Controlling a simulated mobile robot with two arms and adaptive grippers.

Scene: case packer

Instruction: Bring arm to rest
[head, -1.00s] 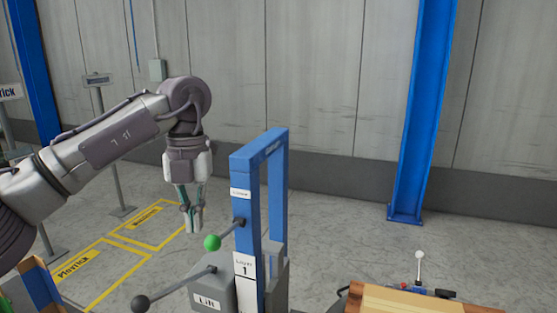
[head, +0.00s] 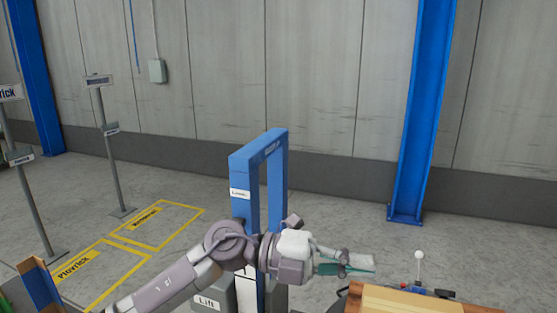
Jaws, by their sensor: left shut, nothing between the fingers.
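My left arm comes in low from the bottom left. It crosses in front of the blue frame (head: 262,147) of the station labelled "Lift" (head: 207,303). My left gripper (head: 372,262) points to the right. Its fingers are together with nothing between them, just above and behind the left end of the wooden-topped block in the picture. Whether it touches anything there cannot be told. The lift's levers are hidden behind my arm. My right gripper is not in view.
A wooden-topped block (head: 410,302) is at the bottom right, with a white-knobbed lever (head: 419,256) behind it. Yellow floor markings (head: 158,226) and sign posts (head: 106,150) are at the left. A blue column (head: 420,120) stands at the back wall. The floor between is clear.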

